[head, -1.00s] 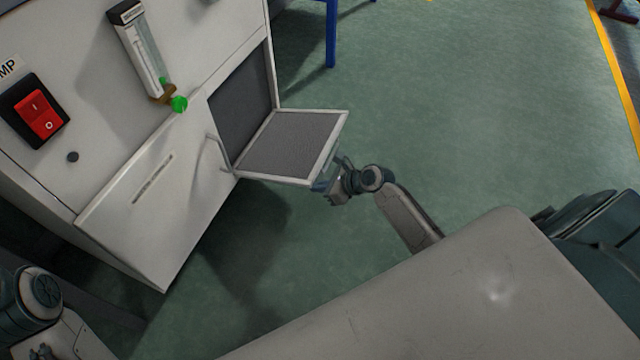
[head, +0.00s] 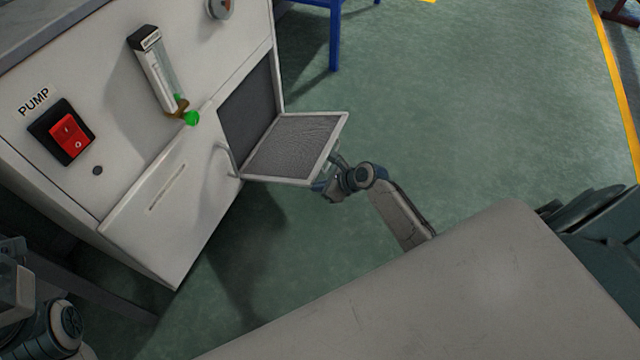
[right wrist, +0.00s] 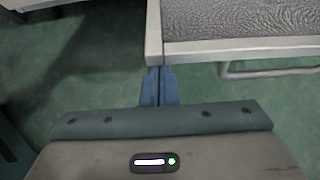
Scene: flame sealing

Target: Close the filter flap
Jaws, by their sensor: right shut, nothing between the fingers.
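The filter flap (head: 292,142), a light metal frame around grey mesh, stands open. It juts out from the lower edge of the dark filter opening (head: 248,100) in the white cabinet. My right gripper (head: 324,181) is at the flap's outer near corner, partly hidden below its edge. In the right wrist view, its blue fingers (right wrist: 159,72) are shut and empty, with the tips at or just under the flap's frame corner (right wrist: 153,38). I cannot tell if they touch. Part of my left arm shows at the lower left of the head view; its fingers do not show.
The cabinet (head: 115,150) carries a red pump switch (head: 72,136) and a flow meter with a green knob (head: 191,118). A wire handle (head: 228,160) sits beside the opening. A blue stand (head: 335,40) is behind. The green floor right of the flap is clear.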

